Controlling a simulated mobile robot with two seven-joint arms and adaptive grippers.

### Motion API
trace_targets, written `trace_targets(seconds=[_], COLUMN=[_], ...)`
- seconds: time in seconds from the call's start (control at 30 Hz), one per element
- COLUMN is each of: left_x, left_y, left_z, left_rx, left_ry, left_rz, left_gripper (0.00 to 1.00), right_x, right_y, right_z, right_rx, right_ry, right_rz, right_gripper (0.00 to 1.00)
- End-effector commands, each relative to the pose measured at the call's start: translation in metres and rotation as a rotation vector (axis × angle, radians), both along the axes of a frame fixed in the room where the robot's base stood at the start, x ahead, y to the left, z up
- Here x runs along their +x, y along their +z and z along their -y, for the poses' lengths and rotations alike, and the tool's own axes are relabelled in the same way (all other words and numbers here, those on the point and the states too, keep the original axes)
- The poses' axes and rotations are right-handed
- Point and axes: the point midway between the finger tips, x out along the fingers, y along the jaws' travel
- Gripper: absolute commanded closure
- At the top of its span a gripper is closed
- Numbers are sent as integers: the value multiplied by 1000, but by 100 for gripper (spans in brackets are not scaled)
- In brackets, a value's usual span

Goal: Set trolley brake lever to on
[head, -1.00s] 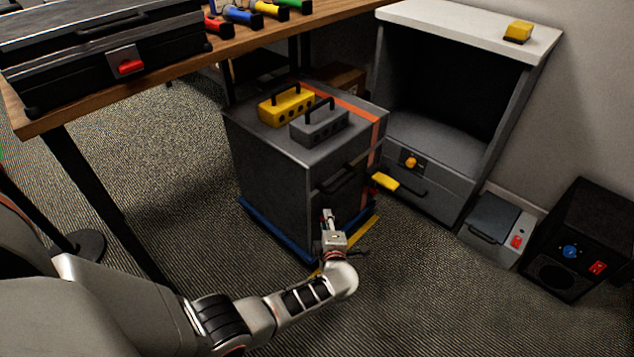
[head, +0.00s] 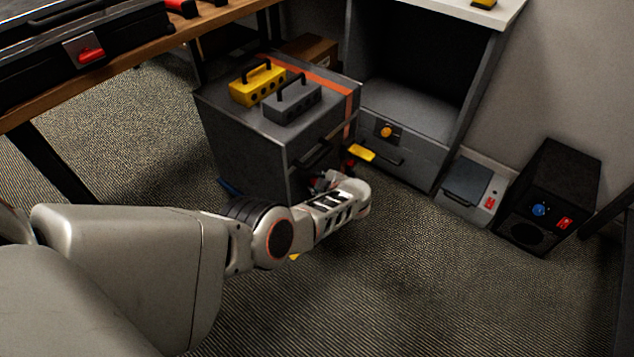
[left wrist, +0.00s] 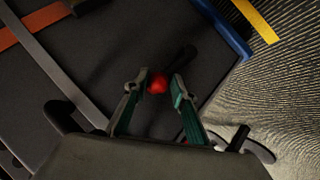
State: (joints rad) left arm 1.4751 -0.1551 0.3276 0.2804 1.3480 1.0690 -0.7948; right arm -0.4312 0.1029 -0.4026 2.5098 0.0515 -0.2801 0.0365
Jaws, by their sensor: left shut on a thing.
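The trolley (head: 240,135) is a dark grey box on a blue base, with an orange stripe on its top. Its brake lever has a red knob (left wrist: 157,83) and a dark arm, seen in the left wrist view against the grey panel. My left gripper (left wrist: 160,78) has its two fingers on either side of the red knob and is shut on it. In the head view my left gripper (head: 325,182) is low at the trolley's front, largely hidden by my wrist, and the lever cannot be made out. My right gripper is not in view.
A yellow block (head: 257,84) and a grey block (head: 292,101) with handles stand on the trolley. A grey cabinet (head: 420,165) stands behind right. A grey box (head: 468,185) and a black box (head: 550,200) are farther right. The carpet (head: 440,290) in front is clear.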

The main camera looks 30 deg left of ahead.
Motion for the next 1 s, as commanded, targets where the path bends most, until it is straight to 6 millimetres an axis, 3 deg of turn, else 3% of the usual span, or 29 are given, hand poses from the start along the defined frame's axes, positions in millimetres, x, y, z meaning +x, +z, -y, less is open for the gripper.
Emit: trace_targets(seconds=[0.5,0.53,0.6,1.0], left_x=[4,4,4,0], left_y=[4,4,4,1], left_z=[2,2,2,2], left_rx=[-1,-1,-1,-1], left_ry=[-7,-7,-8,-3], left_rz=[-9,-9,-9,-15], left_gripper=[100,72,55,55], right_x=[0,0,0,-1], right_y=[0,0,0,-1], right_z=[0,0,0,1], right_rx=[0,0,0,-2], right_ry=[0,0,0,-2], right_rz=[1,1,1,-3], right_gripper=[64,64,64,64])
